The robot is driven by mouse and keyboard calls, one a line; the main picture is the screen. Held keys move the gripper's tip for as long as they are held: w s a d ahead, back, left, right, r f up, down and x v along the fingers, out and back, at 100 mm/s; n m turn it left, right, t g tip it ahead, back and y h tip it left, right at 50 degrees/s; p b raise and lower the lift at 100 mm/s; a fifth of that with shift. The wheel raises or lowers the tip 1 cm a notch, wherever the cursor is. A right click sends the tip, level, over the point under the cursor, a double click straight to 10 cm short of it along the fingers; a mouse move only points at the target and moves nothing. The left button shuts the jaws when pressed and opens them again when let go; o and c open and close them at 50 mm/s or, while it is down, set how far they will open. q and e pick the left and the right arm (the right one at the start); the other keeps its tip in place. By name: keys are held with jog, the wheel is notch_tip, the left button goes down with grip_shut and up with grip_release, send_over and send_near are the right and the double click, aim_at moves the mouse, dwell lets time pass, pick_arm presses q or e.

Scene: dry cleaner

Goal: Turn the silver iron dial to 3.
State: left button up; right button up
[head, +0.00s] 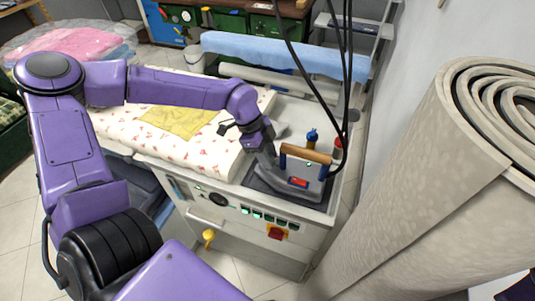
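The silver iron (290,187) rests on a dark pad at the right end of the ironing station. It has a wooden handle (306,153) on top and a small red part on its near side. My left gripper (267,158) is at the iron's left end, close to the end of the handle. I cannot tell whether it touches the iron, and its fingertips are too small and partly hidden to show their opening. The dial and its numbers cannot be made out. My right gripper is not in view.
The padded board (190,150) with a yellow cloth (180,121) lies left of the iron. Black cables (343,70) hang behind it. A big carpet roll (415,200) fills the right side.

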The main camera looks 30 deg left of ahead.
pick_arm(q)
jog(key=c, duration=0.4)
jog(key=shift+o, duration=0.2)
jog(key=shift+m, duration=0.3)
jog(key=m+g, duration=0.1)
jog(key=m, duration=0.2)
jog(key=shift+w+g, duration=0.1)
jog(key=shift+g, duration=0.2)
jog(key=shift+w+m+g+p, duration=0.1)
jog(key=shift+m+g+p, duration=0.4)
jog(key=shift+m, duration=1.4)
jog(key=o, duration=1)
jog(key=shift+o, duration=0.2)
